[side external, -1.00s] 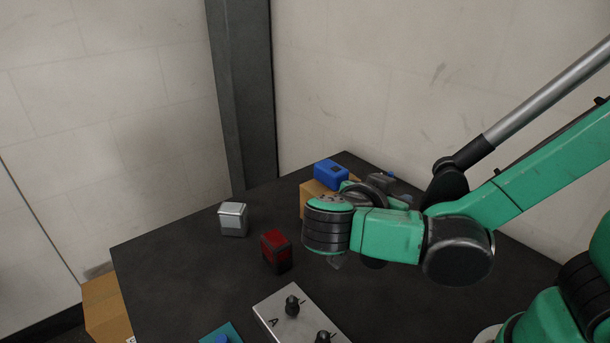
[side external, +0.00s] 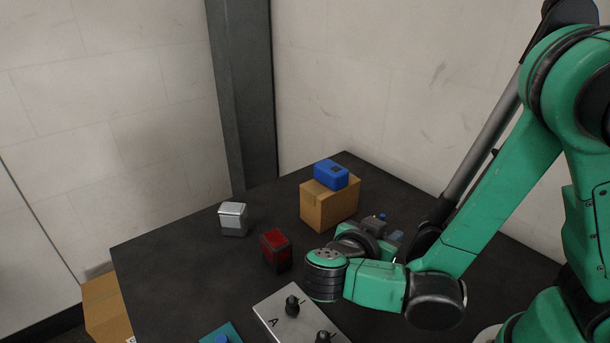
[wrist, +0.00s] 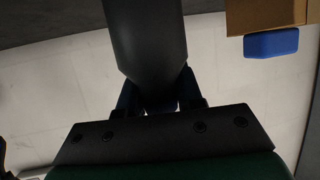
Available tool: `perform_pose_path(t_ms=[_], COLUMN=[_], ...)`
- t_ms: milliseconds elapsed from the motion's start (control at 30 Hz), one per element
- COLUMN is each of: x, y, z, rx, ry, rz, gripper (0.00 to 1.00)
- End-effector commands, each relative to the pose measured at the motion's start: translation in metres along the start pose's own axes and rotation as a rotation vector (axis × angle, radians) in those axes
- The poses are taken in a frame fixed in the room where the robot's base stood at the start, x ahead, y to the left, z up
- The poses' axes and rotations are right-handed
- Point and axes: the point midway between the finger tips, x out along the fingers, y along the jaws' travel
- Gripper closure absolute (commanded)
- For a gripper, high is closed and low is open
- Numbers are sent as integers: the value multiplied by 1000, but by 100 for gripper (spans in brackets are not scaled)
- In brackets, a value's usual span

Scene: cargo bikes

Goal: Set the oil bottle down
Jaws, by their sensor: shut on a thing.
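The oil bottle (wrist: 145,45) appears as a dark grey rounded body in the wrist view, running from the top edge down between the fingers. My gripper (wrist: 158,98) is shut on it, with a dark blue finger at each side. In the side external view my gripper (side external: 380,228) is low over the right part of the table, beyond my wrist and pointing towards the back. The bottle cannot be made out clearly there, and whether it touches the table cannot be told.
On the dark table (side external: 180,270) stand a cardboard box (side external: 328,208) with a blue block (side external: 331,174) on top, a red-and-black block (side external: 276,250) and a silver block (side external: 233,219). A grey plate (side external: 285,318) with black knobs lies in front. The left of the table is bare.

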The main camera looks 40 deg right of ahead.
Motion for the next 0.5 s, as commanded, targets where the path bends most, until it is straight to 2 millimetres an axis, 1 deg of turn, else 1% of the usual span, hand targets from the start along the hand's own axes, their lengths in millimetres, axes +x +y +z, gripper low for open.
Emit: perform_pose_path(t_ms=[33,133,167,500], x=[0,0,0,-1], y=[0,0,0,0], z=[0,0,0,-1], rx=[0,0,0,0], ry=[0,0,0,0], rz=[0,0,0,0], gripper=[67,38,33,33])
